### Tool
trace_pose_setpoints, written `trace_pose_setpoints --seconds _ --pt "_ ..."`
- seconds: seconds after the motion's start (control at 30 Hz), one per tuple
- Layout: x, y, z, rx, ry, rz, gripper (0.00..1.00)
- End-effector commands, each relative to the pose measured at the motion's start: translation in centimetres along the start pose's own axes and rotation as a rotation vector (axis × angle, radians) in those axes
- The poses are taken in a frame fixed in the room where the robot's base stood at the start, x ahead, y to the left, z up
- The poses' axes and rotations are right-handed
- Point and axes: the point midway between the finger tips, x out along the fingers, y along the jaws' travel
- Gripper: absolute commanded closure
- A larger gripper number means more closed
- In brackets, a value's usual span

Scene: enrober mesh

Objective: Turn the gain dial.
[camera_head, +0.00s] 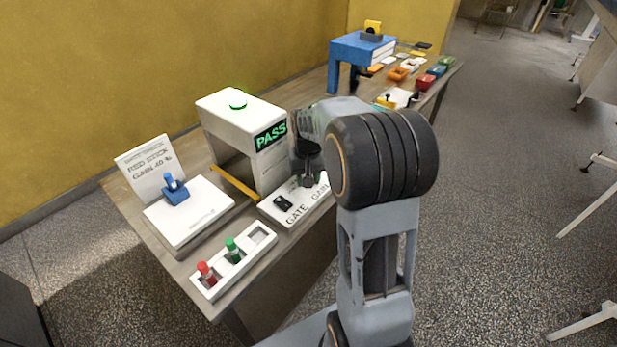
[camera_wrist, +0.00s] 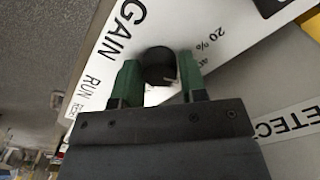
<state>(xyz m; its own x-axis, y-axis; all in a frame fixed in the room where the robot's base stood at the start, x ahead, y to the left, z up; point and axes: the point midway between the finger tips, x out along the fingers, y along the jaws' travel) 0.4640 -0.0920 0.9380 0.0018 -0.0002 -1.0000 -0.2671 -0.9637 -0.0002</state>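The gain dial (camera_wrist: 158,66) is a short black knob with a pale pointer mark, on a white panel printed GAIN, with a 20% mark near it. In the head view my gripper (camera_head: 307,180) reaches down onto the GAIN end of the white control panel (camera_head: 306,209), and my arm hides part of that end. The dial's exact setting is hard to read.
A black gate dial (camera_head: 283,203) sits left of my gripper on the panel. Behind stands a white detector arch (camera_head: 225,113) with a lit green PASS display (camera_head: 271,136). A sign (camera_head: 148,166) mentioning GAIN, a scale-like white box (camera_head: 188,218) and a rack (camera_head: 255,243) with red and green pieces are left.

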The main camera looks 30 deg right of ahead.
Motion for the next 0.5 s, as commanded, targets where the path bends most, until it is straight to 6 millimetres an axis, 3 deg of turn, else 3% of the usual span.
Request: trace_pose_setpoints --seconds 0.2,0.5 --pt "0.01 0.00 0.02 0.000 -0.001 0.000 0.40" --pt "-0.24 0.02 0.01 0.000 0.000 0.000 0.39"
